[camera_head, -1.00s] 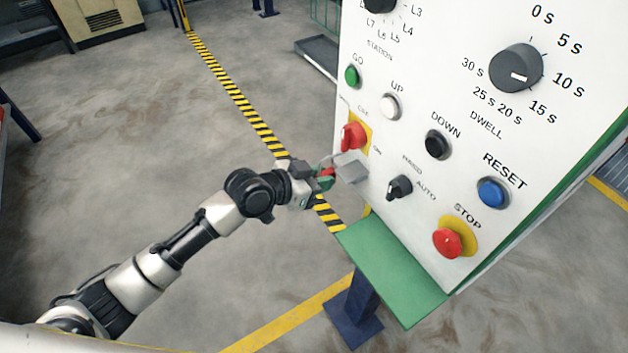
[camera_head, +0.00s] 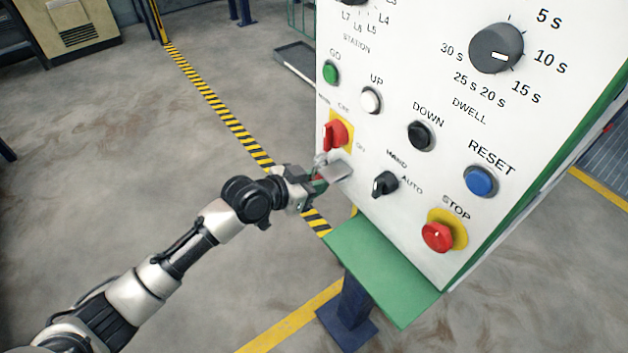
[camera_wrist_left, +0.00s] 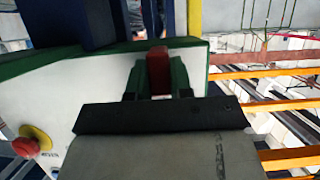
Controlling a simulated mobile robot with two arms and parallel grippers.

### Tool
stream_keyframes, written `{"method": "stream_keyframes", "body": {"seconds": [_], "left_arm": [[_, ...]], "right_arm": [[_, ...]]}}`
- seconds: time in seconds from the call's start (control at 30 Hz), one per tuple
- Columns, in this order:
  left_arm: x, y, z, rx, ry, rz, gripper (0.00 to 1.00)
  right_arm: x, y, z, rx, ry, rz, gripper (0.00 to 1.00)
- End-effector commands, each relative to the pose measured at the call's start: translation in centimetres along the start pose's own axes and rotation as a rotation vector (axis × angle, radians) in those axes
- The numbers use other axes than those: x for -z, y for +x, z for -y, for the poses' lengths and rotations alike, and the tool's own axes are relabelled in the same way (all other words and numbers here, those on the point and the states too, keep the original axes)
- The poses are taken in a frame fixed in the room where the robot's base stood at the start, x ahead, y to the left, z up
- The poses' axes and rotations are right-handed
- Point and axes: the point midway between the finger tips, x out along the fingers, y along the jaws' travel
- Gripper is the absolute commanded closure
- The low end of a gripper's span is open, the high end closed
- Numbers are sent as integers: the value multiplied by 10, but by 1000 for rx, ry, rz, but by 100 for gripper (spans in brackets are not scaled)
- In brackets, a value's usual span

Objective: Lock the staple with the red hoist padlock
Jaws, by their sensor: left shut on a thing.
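My left gripper (camera_head: 318,182) is in front of the panel's left edge, just below the red rotary switch (camera_head: 334,134) on its yellow plate. It is shut on the red padlock (camera_wrist_left: 158,72), which shows between the green fingers in the left wrist view. In the head view only a small red bit of it shows. A thin grey loop (camera_head: 321,159) stands at the gripper's tip. A flat grey piece (camera_head: 336,170) lies between the gripper and panel; I cannot tell whether it is the staple or touches the padlock. My right gripper is not in view.
The white control panel (camera_head: 400,85) carries buttons, a black HAND/AUTO switch (camera_head: 384,184) and a red STOP button (camera_head: 438,236). A green ledge (camera_head: 385,270) juts out below it. The floor to the left is open, with a yellow-black stripe.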

Motion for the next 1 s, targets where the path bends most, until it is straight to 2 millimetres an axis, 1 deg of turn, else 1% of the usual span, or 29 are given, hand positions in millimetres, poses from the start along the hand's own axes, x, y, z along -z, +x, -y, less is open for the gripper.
{"method": "stream_keyframes", "body": {"seconds": [0.03,0.1,0.6,0.8,1.0], "left_arm": [[-2,1,-1,0,0,-1,100],[1,0,-5,-1,-1,-1,100],[1,0,-30,-1,-1,-1,100],[1,0,-37,-1,-1,-1,100],[0,0,-40,0,0,-1,100]], "right_arm": [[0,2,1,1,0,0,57],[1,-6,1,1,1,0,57],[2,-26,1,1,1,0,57],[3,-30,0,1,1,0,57],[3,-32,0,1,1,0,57]]}}
